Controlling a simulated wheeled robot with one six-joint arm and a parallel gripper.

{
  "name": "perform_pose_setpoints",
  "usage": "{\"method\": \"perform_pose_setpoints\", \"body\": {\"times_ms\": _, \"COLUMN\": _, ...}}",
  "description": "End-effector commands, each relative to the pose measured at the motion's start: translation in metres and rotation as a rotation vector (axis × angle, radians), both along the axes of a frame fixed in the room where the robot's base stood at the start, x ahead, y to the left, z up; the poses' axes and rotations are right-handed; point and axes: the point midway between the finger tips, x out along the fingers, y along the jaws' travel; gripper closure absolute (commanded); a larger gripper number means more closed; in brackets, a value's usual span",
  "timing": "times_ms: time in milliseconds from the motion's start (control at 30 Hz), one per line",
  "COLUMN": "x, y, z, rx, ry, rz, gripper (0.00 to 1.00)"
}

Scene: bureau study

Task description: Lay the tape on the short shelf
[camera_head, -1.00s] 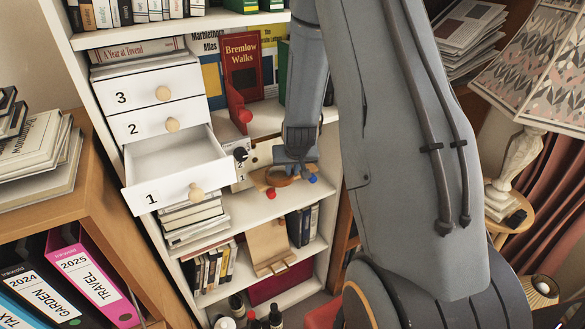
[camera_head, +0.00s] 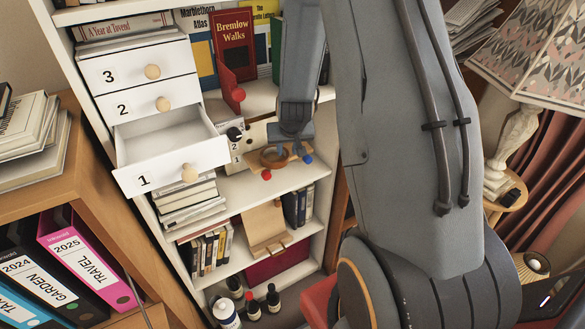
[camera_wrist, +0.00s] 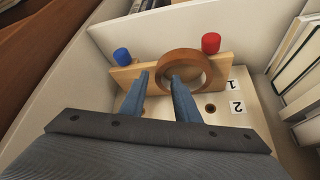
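The tape (camera_head: 274,157) is a brown ring. It lies on the short shelf (camera_head: 288,164), a small light-wood plank with a red knob and a blue knob at its front. In the wrist view the tape (camera_wrist: 162,66) overlaps the plank (camera_wrist: 121,78) between the two knobs. My gripper (camera_wrist: 160,78) is over the tape, its fingers apart. Whether either finger touches the tape cannot be told. My gripper (camera_head: 293,148) hides part of the tape's far side in the head view.
The plank sits before a board with numbered holes (camera_wrist: 210,108) inside the white bookcase (camera_head: 322,178). A drawer marked 1 (camera_head: 160,180) stands open to the left. A red bookend (camera_head: 230,88) and books are above. Bottles (camera_head: 225,312) stand below.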

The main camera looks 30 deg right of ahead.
Motion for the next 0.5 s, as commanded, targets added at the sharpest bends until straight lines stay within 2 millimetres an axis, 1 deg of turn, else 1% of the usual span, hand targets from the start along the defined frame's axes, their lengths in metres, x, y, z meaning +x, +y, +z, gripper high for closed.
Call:
{"method": "perform_pose_setpoints", "body": {"times_ms": 100, "x": -0.006, "y": 0.002, "z": 0.013, "rx": -0.001, "ry": -0.004, "rz": -0.001, "gripper": 0.71}}
{"method": "perform_pose_setpoints", "body": {"times_ms": 300, "x": -0.050, "y": 0.017, "z": 0.011, "rx": 0.000, "ry": 0.000, "rz": 0.001, "gripper": 0.71}}
{"method": "perform_pose_setpoints", "body": {"times_ms": 500, "x": -0.089, "y": 0.030, "z": 0.012, "rx": 0.000, "ry": 0.000, "rz": 0.000, "gripper": 0.71}}
